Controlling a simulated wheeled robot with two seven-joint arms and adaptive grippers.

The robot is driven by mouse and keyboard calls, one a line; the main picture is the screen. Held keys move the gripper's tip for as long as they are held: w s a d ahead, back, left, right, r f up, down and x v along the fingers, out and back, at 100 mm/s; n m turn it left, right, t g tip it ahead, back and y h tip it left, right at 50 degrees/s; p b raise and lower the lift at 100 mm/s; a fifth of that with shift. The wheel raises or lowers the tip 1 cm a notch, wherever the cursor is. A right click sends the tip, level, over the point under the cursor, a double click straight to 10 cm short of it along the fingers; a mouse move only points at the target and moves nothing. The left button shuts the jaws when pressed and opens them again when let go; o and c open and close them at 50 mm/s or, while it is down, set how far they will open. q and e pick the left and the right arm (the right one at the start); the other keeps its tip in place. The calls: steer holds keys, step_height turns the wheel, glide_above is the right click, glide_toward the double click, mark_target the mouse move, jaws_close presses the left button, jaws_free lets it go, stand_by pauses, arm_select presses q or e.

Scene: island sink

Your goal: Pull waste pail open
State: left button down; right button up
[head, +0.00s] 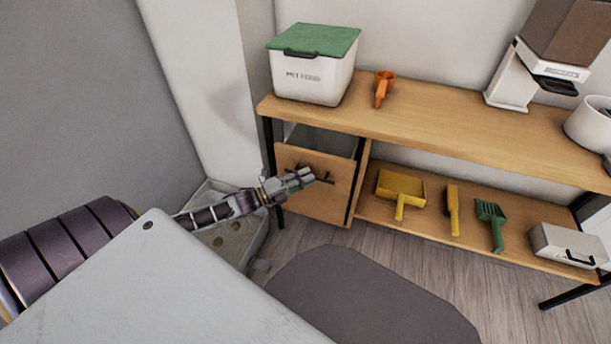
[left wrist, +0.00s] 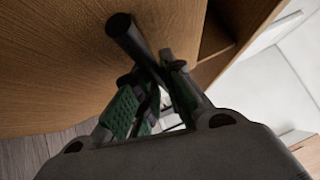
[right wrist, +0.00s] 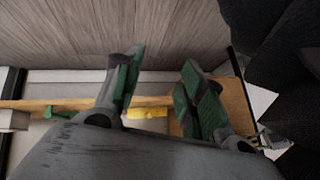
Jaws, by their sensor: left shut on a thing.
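The waste pail is a drawer with a wooden front (head: 325,205) under the left end of the shelf unit in the head view. A gap shows above its front, with a grey inside (head: 325,138), so it stands partly out. Its dark bar handle (left wrist: 125,35) sticks out from the wood in the left wrist view. My left gripper (head: 303,178) is at the front, shut on this handle; its green-padded fingers (left wrist: 153,95) partly hide the bar. My right gripper (right wrist: 160,85) is open and empty, with its fingers apart, and is outside the head view.
A pet food bin (head: 312,85) with a green lid and an orange scoop (head: 383,88) stand on the wooden top. Yellow and green tools (head: 490,215) lie on the lower shelf. A low tray (head: 228,235) sits left of the drawer. A grey mat (head: 370,300) covers the floor ahead.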

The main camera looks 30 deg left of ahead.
steer(key=s+d+r+n+g+h+p, duration=0.15)
steer(key=r+p, duration=0.25)
steer(key=r, duration=0.4)
steer(key=d+r+m+g+h+p, duration=0.1)
steer(key=d+r+p, duration=0.3)
steer(key=r, duration=0.5)
arm_select(q)
steer(key=s+d+p, duration=0.2)
steer(key=s, duration=0.9)
steer(key=s+d+p, duration=0.3)
steer(key=s, duration=0.9)
steer(key=shift+d+p, duration=0.25)
steer(key=shift+p, duration=0.1)
arm_select(e)
step_height(320, 180, down, 8)
steer(key=g, duration=0.1)
steer(key=shift+s+r+g+h, duration=0.25)
steer(key=shift+s+g+h, duration=0.1)
steer(key=shift+n, duration=0.25)
arm_select(q)
steer(key=c, duration=1.5)
jaws_free()
steer(key=shift+w, duration=0.1)
steer(key=shift+v, duration=6)
